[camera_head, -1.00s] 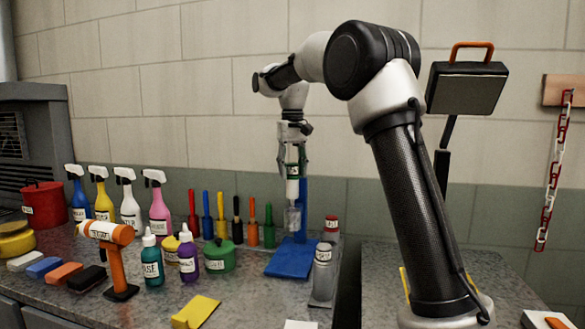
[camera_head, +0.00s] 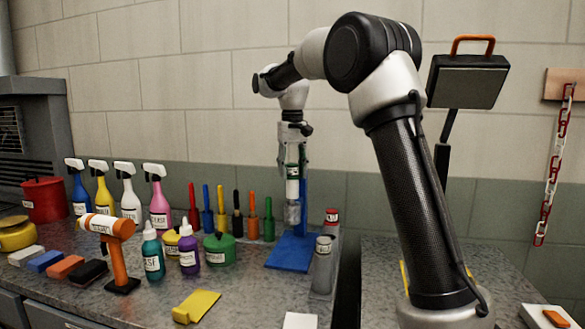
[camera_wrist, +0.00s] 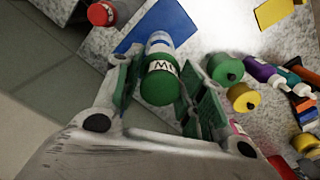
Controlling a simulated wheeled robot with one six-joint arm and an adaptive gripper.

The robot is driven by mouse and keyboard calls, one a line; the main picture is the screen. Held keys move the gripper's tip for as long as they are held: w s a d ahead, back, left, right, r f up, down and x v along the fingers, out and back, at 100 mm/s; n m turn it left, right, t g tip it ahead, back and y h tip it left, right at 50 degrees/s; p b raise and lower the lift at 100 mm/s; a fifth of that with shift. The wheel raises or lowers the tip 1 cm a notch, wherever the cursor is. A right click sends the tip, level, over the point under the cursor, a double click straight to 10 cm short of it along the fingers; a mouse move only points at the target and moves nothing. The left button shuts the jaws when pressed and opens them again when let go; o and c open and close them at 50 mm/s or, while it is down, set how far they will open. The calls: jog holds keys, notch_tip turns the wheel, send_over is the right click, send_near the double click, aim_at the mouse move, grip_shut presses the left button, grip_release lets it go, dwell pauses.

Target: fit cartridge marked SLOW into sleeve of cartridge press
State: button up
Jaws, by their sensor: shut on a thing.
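My gripper (camera_head: 292,152) is shut on a cartridge (camera_head: 292,188) with a white label and a green end. In the wrist view the cartridge (camera_wrist: 160,82) sits between my fingers; its label shows only part of a word, upside down, seemingly "OW". The cartridge press has a blue base (camera_head: 290,254) and a blue upright column. Its pale sleeve (camera_head: 292,212) is directly below the cartridge, roughly in line with it. The cartridge's lower end is at or very near the sleeve top; I cannot tell whether it is inside.
A red-capped cylinder (camera_head: 331,224) and a grey cylinder (camera_head: 323,265) stand right of the press. Several coloured-handled tools stand to its left. A green pot (camera_head: 219,250), a purple bottle (camera_head: 188,252) and a hammer (camera_head: 108,240) are further left. A yellow piece (camera_head: 196,307) lies in front.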

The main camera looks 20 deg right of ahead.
aim_at(292, 193)
jog(key=shift+f, duration=3.95)
jog(key=o, duration=1.1)
jog(key=shift+r, duration=0.1)
jog(key=shift+r, duration=2.45)
